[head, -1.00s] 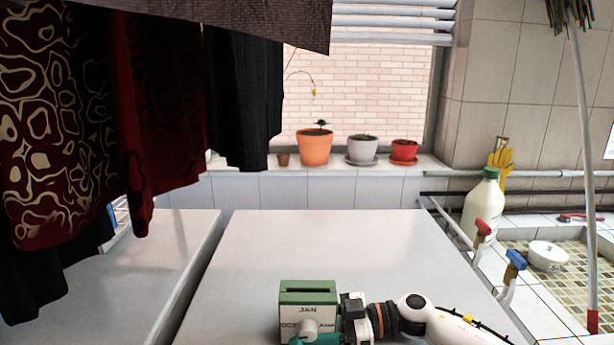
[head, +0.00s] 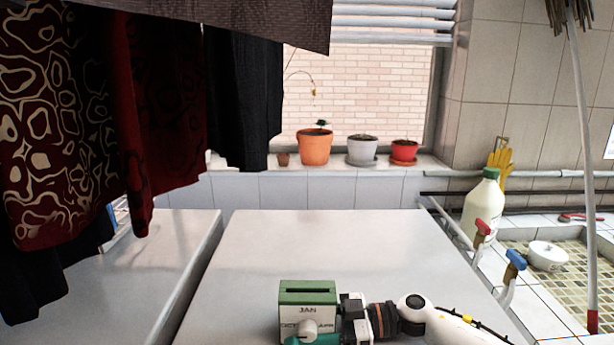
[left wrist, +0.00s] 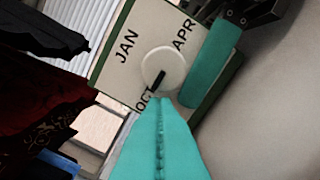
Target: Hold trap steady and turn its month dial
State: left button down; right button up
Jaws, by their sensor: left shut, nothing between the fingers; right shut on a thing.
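The trap (head: 307,294) is a green and white box upright on the grey counter at the bottom of the head view. Its face has a round white dial (left wrist: 163,70) with a dark mark, ringed by JAN, APR and OCT.
Hanging clothes (head: 62,120) fill the upper left. The counter (head: 330,240) behind the trap is clear. At right are a white bottle (head: 482,210), red and blue tap handles (head: 515,260) and a tiled sink with a bowl (head: 547,255). Flowerpots (head: 315,148) line the sill.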

pick_arm(q)
jog(key=s, duration=0.6)
pick_arm(e)
jog(key=o, duration=0.8)
pick_arm(q)
jog(key=shift+w, duration=0.1)
pick_arm(e)
jog(key=shift+o, duration=0.2)
